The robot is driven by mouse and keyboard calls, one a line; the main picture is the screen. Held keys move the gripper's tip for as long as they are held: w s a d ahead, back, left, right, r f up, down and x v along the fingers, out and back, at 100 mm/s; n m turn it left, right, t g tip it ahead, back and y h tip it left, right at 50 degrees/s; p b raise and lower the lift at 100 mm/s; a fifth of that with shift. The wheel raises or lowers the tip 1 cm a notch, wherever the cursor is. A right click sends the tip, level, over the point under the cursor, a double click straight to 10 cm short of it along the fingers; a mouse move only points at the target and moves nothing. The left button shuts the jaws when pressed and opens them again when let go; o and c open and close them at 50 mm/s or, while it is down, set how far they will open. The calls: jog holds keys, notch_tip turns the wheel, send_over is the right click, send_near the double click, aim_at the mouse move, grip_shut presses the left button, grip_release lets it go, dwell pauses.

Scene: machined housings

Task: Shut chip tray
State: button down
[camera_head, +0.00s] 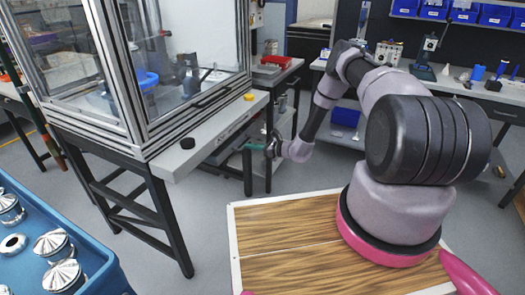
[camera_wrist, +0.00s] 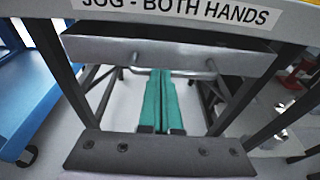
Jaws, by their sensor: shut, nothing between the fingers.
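My gripper (camera_head: 246,147) is by the front edge of the glass-walled machine's stand, its teal fingers pointing left. In the wrist view the two long teal fingers of my gripper (camera_wrist: 161,74) lie side by side, closed together and empty. Their tips are at the grey bar-like handle (camera_wrist: 200,74) under a wide grey front panel, which looks like the chip tray (camera_wrist: 165,51). I cannot tell whether the tips touch it. The panel sits below the machine edge with the label "JOG - BOTH HANDS" (camera_wrist: 175,8). How far the tray stands out is unclear, and I cannot make it out in the head view.
The machine (camera_head: 185,145) stands on dark legs, with open floor in front. A blue bin (camera_head: 95,265) with shiny metal parts is at lower left; a blue object also shows at left in the wrist view (camera_wrist: 25,95). A bench (camera_head: 455,88) lines the back right.

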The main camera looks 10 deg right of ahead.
aim_at(229, 140)
jog(key=x, duration=0.4)
jog(key=r+x, duration=0.1)
jog(key=x, duration=0.2)
jog(key=r+x, duration=0.1)
jog(key=x, duration=0.3)
jog(key=shift+w+a+r, duration=0.15)
jog(key=shift+w+a, duration=0.05)
jog(key=shift+a, duration=0.3)
jog(key=shift+d, duration=0.1)
